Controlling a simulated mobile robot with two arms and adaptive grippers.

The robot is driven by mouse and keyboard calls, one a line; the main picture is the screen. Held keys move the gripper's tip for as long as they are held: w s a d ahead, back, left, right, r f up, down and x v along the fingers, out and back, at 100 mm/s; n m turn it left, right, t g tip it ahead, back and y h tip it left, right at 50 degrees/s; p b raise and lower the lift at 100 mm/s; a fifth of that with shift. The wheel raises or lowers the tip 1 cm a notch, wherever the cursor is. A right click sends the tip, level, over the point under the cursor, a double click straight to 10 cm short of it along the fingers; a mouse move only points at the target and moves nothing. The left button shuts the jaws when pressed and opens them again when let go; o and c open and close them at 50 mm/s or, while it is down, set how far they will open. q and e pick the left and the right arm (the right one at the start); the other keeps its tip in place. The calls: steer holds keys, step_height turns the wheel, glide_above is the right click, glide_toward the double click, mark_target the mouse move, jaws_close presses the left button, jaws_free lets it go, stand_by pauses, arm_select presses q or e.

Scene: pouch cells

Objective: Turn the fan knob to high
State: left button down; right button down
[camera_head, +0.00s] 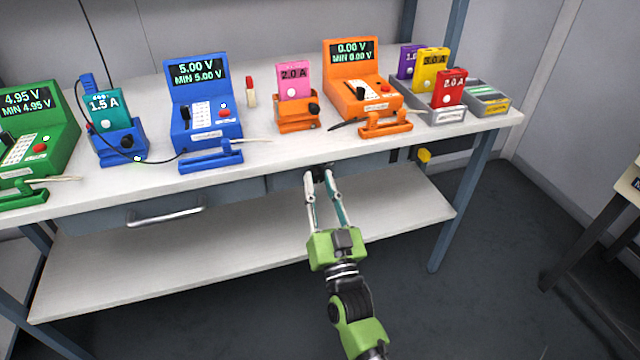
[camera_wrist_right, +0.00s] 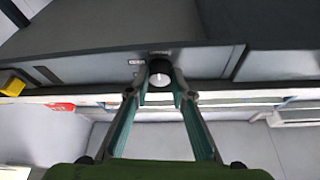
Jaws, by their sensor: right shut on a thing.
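The fan knob (camera_wrist_right: 160,74) is a dark round knob with a pale face, on the grey front panel under the bench top. In the right wrist view it sits between the fingertips of my right gripper (camera_wrist_right: 161,84), which is closed on it from both sides. Small pale labels (camera_wrist_right: 130,70) show beside the knob, too small to read. My left gripper is not in view.
The white bench top (camera_head: 270,152) above holds a green tester (camera_head: 40,135), a blue tester (camera_head: 197,90) and an orange tester (camera_head: 352,75), with colored pouch cells. A drawer handle (camera_head: 165,217) is to the left and a yellow part (camera_head: 424,155) to the right. A lower shelf (camera_head: 220,245) is empty.

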steer(key=c, duration=1.8)
jaws_free()
steer(key=shift+o, duration=0.2)
steer(key=shift+f, duration=0.1)
steer(key=v, duration=1.2)
